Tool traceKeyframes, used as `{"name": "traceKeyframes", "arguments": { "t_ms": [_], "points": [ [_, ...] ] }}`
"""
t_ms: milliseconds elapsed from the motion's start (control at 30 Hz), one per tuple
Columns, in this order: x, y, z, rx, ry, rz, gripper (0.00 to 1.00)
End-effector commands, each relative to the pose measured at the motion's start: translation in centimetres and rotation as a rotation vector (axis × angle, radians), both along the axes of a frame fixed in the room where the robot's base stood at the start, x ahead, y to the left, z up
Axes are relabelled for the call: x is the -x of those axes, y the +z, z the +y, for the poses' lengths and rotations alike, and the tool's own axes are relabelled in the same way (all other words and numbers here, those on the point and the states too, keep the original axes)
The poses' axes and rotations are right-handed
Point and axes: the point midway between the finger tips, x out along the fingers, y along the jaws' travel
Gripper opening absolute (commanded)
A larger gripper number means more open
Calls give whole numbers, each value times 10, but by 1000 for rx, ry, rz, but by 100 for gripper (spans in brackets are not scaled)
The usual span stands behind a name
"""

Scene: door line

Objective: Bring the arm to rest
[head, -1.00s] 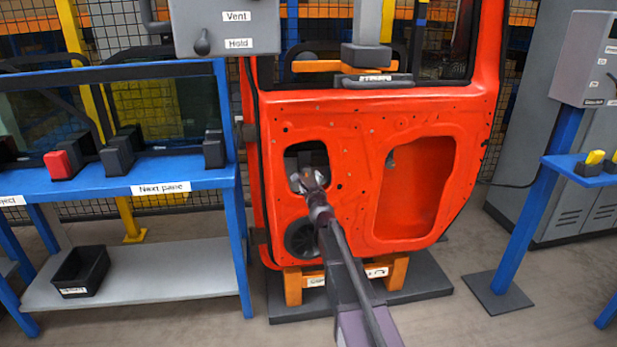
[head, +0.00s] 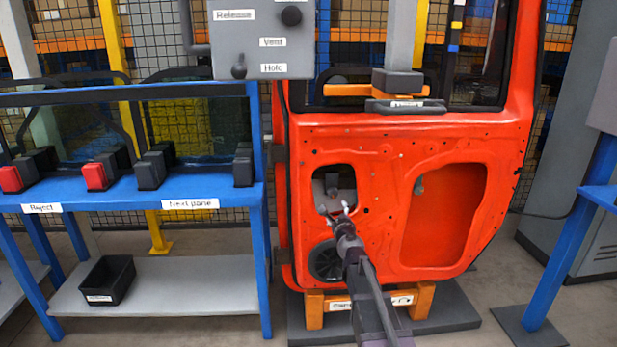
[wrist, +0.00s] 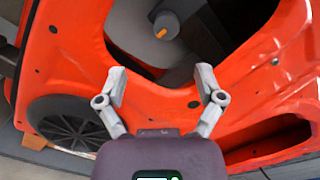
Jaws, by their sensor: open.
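My gripper (head: 338,212) is in front of the orange-red door (head: 392,225), at the lower edge of its small left opening. In the wrist view my gripper (wrist: 162,85) has its two fingers spread apart with nothing between them. The fingertips lie over the rim of the opening in that view; I cannot tell whether they touch it. Inside the opening is a grey rounded part with a small orange piece (wrist: 161,33). My arm reaches up to the door from the bottom of the head view.
A round black speaker (head: 326,260) sits low on the door. The door stands on an orange stand (head: 314,310). At left is a blue rack (head: 110,197) with a black bin (head: 106,279) on its shelf. A grey control box (head: 262,45) hangs above. A blue post (head: 567,245) stands at right.

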Motion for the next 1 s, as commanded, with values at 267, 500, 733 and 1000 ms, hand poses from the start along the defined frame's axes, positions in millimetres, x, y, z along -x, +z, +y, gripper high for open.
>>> {"name": "traceKeyframes", "arguments": {
  "t_ms": [267, 500, 733, 1000],
  "points": [
    [34, -12, 41, 350, 234, 27, 87],
    [87, -51, 77, 781, 540, 97, 87],
    [150, -100, 84, 1159, 852, 210, 87],
    [236, -149, 56, 1510, 1240, 405, 87]
  ]
}}
